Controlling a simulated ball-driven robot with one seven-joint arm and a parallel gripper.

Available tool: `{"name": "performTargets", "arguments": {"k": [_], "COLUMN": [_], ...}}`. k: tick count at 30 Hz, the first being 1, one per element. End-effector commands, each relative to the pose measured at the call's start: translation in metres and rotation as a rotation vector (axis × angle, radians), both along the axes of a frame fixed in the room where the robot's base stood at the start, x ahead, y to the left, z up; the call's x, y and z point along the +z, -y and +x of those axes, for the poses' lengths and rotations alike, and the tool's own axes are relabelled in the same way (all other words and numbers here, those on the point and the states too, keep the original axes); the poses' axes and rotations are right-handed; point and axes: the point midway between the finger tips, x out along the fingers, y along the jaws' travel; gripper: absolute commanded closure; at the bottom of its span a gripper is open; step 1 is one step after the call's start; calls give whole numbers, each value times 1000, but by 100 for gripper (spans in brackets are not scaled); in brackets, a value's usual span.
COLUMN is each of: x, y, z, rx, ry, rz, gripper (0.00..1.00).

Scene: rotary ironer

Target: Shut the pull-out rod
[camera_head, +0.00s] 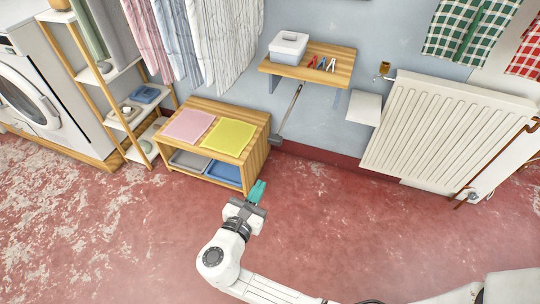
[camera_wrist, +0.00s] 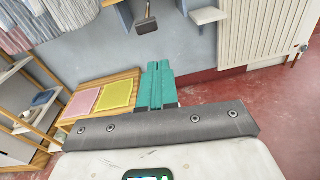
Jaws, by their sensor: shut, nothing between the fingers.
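The pull-out rod (camera_head: 290,110) is a thin metal bar with a dark grey block at its end (camera_head: 276,141). It sticks out from below the wooden wall shelf, so it stands pulled out. In the wrist view the grey end block (camera_wrist: 146,26) shows at the top, slightly left of centre, with a short piece of bar above it. My gripper (camera_head: 257,190) has teal fingers, shut and empty. It is below and a little left of the rod's end in the head view, clearly apart from it. The fingers also show in the wrist view (camera_wrist: 156,82), pointing up towards the wall, below the block.
The wooden shelf (camera_head: 335,68) holds a grey-white box (camera_head: 288,47) and clothes pegs. A low wooden cabinet (camera_head: 255,150) with pink and yellow cloths stands left of the rod. A white radiator (camera_head: 440,130) is at right. Red floor around my gripper is clear.

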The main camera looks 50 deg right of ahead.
Motion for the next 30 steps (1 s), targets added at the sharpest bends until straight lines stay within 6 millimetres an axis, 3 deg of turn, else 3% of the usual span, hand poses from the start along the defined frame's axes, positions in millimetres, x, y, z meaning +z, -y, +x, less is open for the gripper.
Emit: {"name": "performTargets", "arguments": {"k": [3,8,21,30], "x": [2,4,4,3], "y": [-9,2,81,115], "z": [11,17,44,57], "rx": [37,42,38,41], "ry": [-51,-62,-58,-58], "rz": [-76,-94,-89,-88], "gripper": [100,100,100,100]}}
